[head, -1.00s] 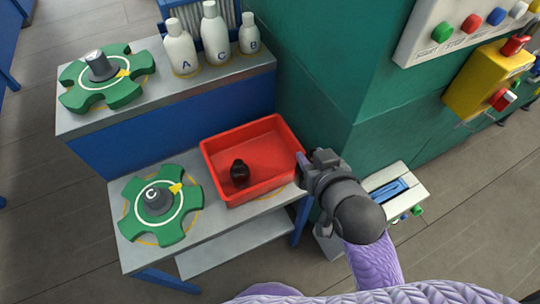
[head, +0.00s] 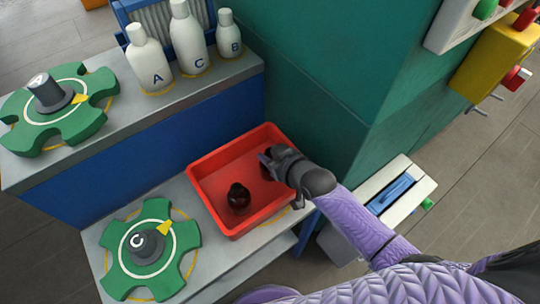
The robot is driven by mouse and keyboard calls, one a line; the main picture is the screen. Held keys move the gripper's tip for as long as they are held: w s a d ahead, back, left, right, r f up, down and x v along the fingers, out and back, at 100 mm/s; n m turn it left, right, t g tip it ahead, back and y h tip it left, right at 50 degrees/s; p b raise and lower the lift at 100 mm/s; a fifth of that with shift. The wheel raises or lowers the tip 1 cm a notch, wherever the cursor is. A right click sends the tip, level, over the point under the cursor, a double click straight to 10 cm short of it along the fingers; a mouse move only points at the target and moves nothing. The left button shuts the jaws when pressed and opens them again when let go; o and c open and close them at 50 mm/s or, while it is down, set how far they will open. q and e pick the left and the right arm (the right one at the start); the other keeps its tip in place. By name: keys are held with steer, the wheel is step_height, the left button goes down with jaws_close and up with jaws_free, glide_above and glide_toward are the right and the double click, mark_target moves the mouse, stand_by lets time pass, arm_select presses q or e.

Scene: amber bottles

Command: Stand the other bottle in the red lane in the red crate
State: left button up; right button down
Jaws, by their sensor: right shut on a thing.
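The red crate (head: 206,165) stands on the lower grey shelf. One dark amber bottle (head: 238,195) stands in its left front part. My right gripper (head: 272,162) reaches in over the crate's right side and is shut on a second dark bottle (head: 265,172). That bottle is mostly hidden by the gripper, and I cannot tell whether its base touches the crate floor. The two bottles are apart. No red lane can be made out. My left gripper is out of view.
A green star wheel marked C (head: 117,245) is left of the crate; another marked A (head: 88,120) is on the upper shelf. White bottles A (head: 150,62), C (head: 188,42) and B (head: 229,38) stand behind. A green wall (head: 330,70) rises behind the crate's right side.

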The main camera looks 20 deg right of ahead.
steer(key=shift+f, duration=0.1)
steer(key=shift+c, duration=1.7)
jaws_free()
steer(key=shift+r, duration=0.2)
steer(key=p+v, duration=0.5)
steer(key=v, duration=0.7)
steer(key=s+d+f+g+h, duration=0.1)
steer(key=s+f, duration=0.1)
steer(key=f, duration=0.2)
steer(key=s+d+f+g+h, duration=0.1)
steer(key=s+f, duration=0.1)
steer(key=f, duration=0.2)
steer(key=s+d+f+m+g, duration=0.1)
steer(key=s+f, duration=0.1)
steer(key=f, duration=0.2)
steer(key=shift+d+f+h, duration=0.15)
steer(key=shift+d+h, duration=0.15)
steer(key=shift+h, duration=0.1)
steer(key=s+f+g+h, duration=0.1)
steer(key=s+f+g, duration=0.3)
steer(key=s, duration=0.8)
steer(key=s+f+g, duration=0.3)
steer(key=s+f, duration=0.6)
steer(key=s, duration=0.3)
steer(key=shift+a+m+g+h, duration=0.2)
steer(key=shift+m+g+h, duration=0.1)
steer(key=shift+g+h, duration=0.1)
